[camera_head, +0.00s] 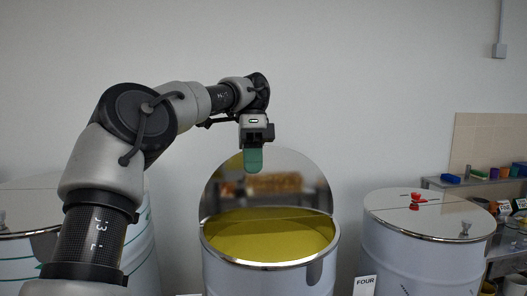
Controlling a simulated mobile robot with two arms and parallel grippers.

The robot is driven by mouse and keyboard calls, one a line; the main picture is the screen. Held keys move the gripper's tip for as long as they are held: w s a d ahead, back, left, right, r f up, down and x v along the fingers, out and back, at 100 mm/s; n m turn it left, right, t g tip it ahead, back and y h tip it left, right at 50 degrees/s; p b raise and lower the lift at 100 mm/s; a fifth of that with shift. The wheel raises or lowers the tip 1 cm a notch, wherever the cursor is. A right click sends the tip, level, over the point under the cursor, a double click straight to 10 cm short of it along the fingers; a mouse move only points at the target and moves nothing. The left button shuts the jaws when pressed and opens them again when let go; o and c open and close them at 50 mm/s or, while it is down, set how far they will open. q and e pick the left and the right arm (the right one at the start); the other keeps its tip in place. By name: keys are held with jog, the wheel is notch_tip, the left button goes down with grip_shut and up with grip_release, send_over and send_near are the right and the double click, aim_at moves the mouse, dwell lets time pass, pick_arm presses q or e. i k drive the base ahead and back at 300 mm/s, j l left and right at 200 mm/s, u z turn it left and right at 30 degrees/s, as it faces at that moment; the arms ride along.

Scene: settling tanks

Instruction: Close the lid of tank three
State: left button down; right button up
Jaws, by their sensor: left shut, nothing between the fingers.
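An open white tank (230,272) stands in the middle with a yellow-green content (270,235) inside. Its own label is not readable here; the tank to its right has a card (365,286) reading FOUR. The round mirror-like lid (300,190) of the middle tank stands raised at the back of the rim. My left gripper (253,168) has green fingertips, is shut and empty, and points down. It overlaps the upper part of the lid in the picture; whether it touches the lid I cannot tell. My right gripper is not in view.
A closed tank (425,217) with a red knob (416,197) stands on the right. Another closed tank (30,205) is on the left, partly behind my left arm. A shelf (470,183) with coloured bins is at the far right. A plain wall is behind.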

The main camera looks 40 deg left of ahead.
aim_at(289, 184)
jog(key=i+j, duration=0.35)
jog(key=j, duration=0.15)
jog(key=i+j, duration=0.35)
jog(key=j, duration=0.15)
jog(key=i+j, duration=0.75)
jog(key=j, duration=0.2)
